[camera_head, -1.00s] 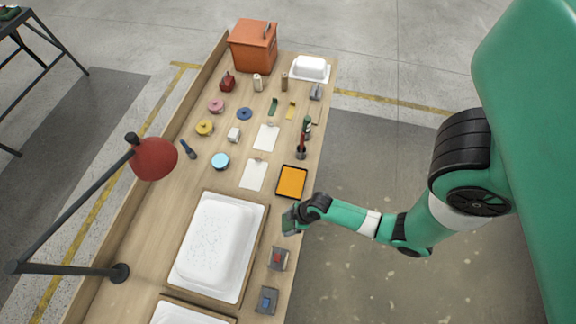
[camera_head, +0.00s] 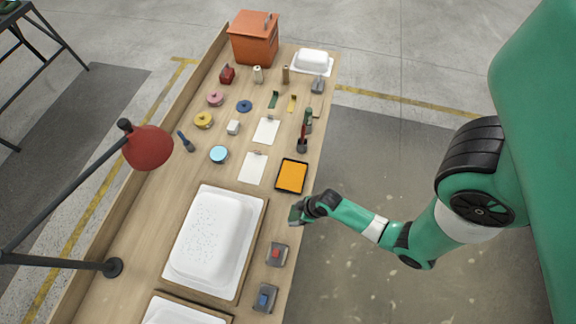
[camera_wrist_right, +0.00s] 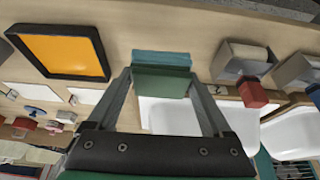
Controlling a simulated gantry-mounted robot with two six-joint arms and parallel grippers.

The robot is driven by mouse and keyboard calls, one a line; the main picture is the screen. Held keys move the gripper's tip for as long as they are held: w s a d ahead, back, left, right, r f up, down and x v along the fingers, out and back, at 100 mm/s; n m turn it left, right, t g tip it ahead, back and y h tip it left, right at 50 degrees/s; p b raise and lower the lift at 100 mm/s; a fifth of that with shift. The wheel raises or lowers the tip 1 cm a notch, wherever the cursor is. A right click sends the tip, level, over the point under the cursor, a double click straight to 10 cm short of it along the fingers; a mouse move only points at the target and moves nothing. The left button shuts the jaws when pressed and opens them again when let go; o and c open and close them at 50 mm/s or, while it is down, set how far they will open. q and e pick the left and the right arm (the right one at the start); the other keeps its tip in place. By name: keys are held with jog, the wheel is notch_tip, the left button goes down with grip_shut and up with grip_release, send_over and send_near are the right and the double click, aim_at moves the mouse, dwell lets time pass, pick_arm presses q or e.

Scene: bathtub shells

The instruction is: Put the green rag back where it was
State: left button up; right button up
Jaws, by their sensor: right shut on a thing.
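My right gripper (camera_head: 298,213) is over the bench's right edge, between the orange tray and the red-topped grey holder. In the right wrist view its two fingers (camera_wrist_right: 161,82) are shut on the green rag (camera_wrist_right: 161,84), a dark green folded block. A lighter teal band (camera_wrist_right: 161,57) shows just beyond it; I cannot tell whether it is part of the same rag. In the head view the rag is small and mostly merges with the green gripper. My left gripper is not in view.
The black-rimmed orange tray (camera_head: 292,176) lies above the gripper. A white tub shell (camera_head: 214,240) is to its left. Grey holders with a red block (camera_head: 276,253) and a blue block (camera_head: 264,298) stand below. A red lamp (camera_head: 148,148) overhangs the left side.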

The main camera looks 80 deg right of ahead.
aim_at(285, 215)
jog(key=w+f, duration=0.1)
jog(key=w+d+f+b, duration=0.1)
jog(key=f, duration=0.1)
jog(key=shift+w+f, duration=0.15)
jog(key=shift+f, duration=0.15)
jog(key=shift+w+f, duration=0.2)
jog(key=shift+w+d+f, duration=0.15)
jog(key=shift+f, duration=0.15)
notch_tip(285, 215, down, 3)
jog(key=shift+f+b, duration=0.1)
jog(key=shift+b, duration=0.75)
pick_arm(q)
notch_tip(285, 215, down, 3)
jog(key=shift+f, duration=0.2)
pick_arm(e)
jog(key=shift+w, duration=0.1)
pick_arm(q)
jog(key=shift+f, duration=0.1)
pick_arm(e)
jog(key=o, duration=1.2)
